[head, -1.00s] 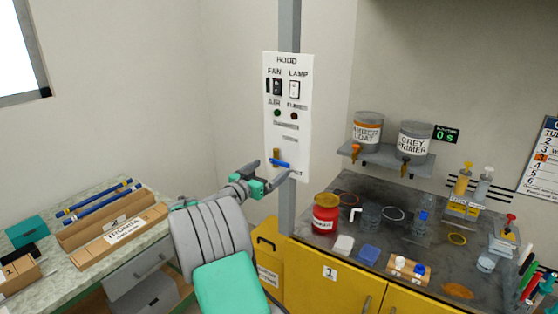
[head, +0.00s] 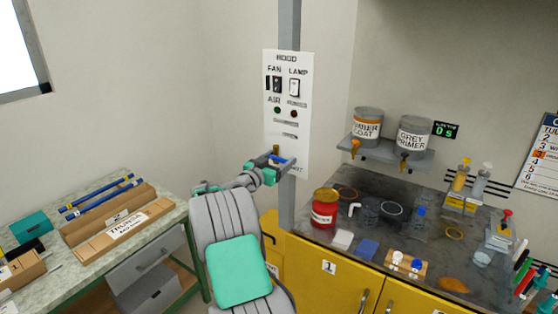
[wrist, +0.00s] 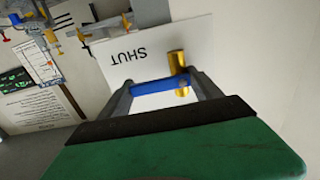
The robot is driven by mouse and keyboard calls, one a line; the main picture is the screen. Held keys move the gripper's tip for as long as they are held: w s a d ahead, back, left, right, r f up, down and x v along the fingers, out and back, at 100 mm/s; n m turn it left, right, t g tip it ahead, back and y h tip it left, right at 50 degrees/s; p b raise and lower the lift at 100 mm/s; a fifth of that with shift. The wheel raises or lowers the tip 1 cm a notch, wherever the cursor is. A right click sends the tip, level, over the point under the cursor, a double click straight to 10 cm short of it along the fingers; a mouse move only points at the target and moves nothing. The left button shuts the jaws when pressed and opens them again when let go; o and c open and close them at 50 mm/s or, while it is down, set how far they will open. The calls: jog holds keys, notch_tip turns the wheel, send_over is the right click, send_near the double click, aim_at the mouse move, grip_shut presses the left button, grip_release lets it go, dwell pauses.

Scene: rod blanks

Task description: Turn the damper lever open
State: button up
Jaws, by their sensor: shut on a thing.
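The damper lever, with a blue handle, is on the lower part of the white hood panel (head: 287,90). In the wrist view the blue lever (wrist: 160,93) lies across the space between my two fingers. A brass pivot (wrist: 177,62) stands beside it, and the panel below carries the word SHUT, seen upside down. My gripper (head: 277,159) is at the panel's lower edge in the head view, shut on the blue lever. It also shows in the wrist view (wrist: 162,92). In the head view the fingers hide part of the lever.
A grey post (head: 288,215) runs beside the panel. To the right, a dark bench (head: 330,230) over yellow cabinets holds a red jar (head: 325,212) and bottles. Paint cans (head: 367,125) stand on a shelf. At left is a table with a rod tray (head: 120,228).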

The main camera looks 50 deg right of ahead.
jog(key=c, duration=1.4)
